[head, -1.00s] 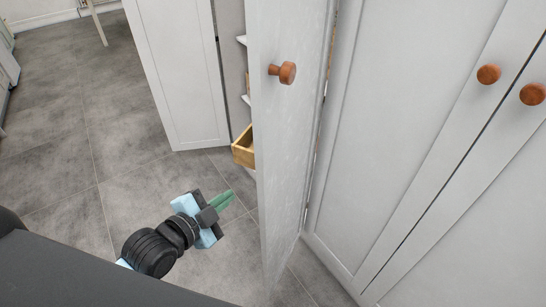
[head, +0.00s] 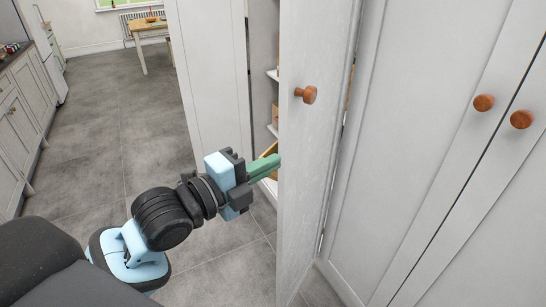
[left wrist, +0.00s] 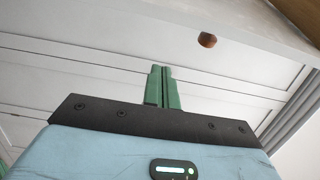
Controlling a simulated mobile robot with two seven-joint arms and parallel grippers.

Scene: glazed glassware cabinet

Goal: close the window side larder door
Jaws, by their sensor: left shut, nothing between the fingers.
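Two pale panelled larder doors stand open. The far door (head: 208,80) is on the side towards the window. The near door (head: 318,160) has a round wooden knob (head: 306,95) and stands out from the cabinet front. My left gripper (head: 268,168) is shut and empty, its green fingers pointing right at the near door's free edge, below knob height. I cannot tell whether the tips touch it. In the left wrist view the shut fingers (left wrist: 162,86) show against pale panelling, with a wooden knob (left wrist: 207,40) above right. My right gripper is out of view.
Shelves (head: 272,75) and a wooden drawer (head: 264,160) show in the gap between the doors. Closed cabinet doors with knobs (head: 484,103) fill the right. Grey floor (head: 90,150) is clear at left, with a counter (head: 25,110) and far table (head: 148,27) beyond.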

